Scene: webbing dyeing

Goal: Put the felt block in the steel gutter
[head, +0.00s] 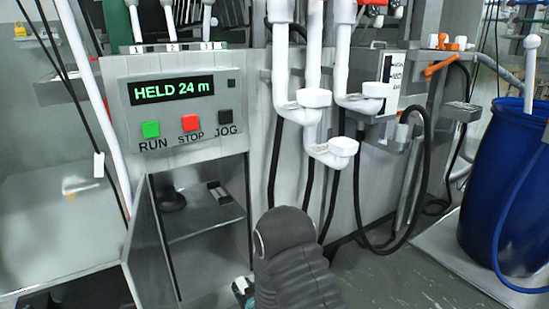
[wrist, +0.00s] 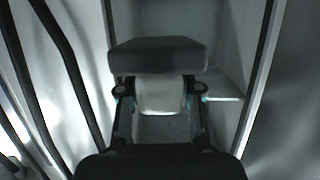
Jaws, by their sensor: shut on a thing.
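My gripper (wrist: 159,92) is shut on a block in the wrist view. The block has a dark grey slab (wrist: 158,55) at its far end, which I take for the felt block, and a pale part (wrist: 161,98) between my fingers. In the head view my gripper (head: 243,290) shows only partly, low in front of the open cabinet; my arm hides much of it, and I cannot make out the block there. I cannot pick out the steel gutter with certainty in either view.
The open cabinet (head: 248,190) has a shelf (head: 205,222) with a small grey item (head: 219,193) and a dark round item (head: 172,197). Its door (head: 146,255) stands open at left. White pipes and hanging black hoses are at right. A blue drum (head: 505,190) stands far right.

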